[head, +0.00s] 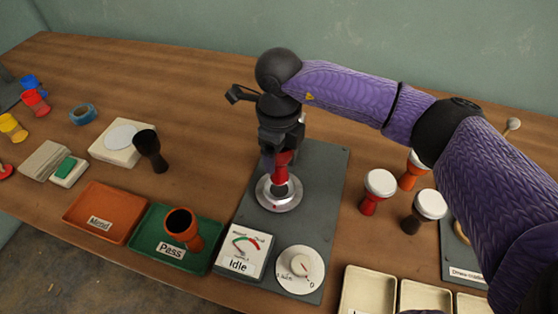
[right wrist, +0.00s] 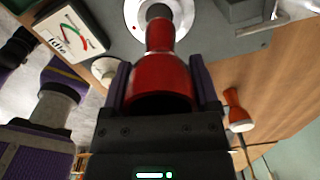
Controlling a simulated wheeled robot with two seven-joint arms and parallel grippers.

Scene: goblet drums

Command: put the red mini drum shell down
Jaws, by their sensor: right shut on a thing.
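The red mini drum shell (head: 283,161) is between the jaws of my right gripper (head: 282,146), above the round silver plate (head: 267,203) of the dark grey station. In the right wrist view the shell (right wrist: 165,77) has its wide open end toward the gripper and its narrow end toward the plate (right wrist: 133,12). A short dark piece (right wrist: 158,11) stands between the narrow end and the plate; whether the shell touches it I cannot tell. My right gripper is shut on the shell. My left gripper does not show in the head view.
The station has an "Idle" gauge (head: 243,251) and a white dial (head: 300,269). Left are a green Pass tray (head: 150,256) holding an orange-red shell (head: 183,228), and an orange Mend tray (head: 83,220). White-topped drums (head: 379,183) and cream bins (head: 368,288) stand right.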

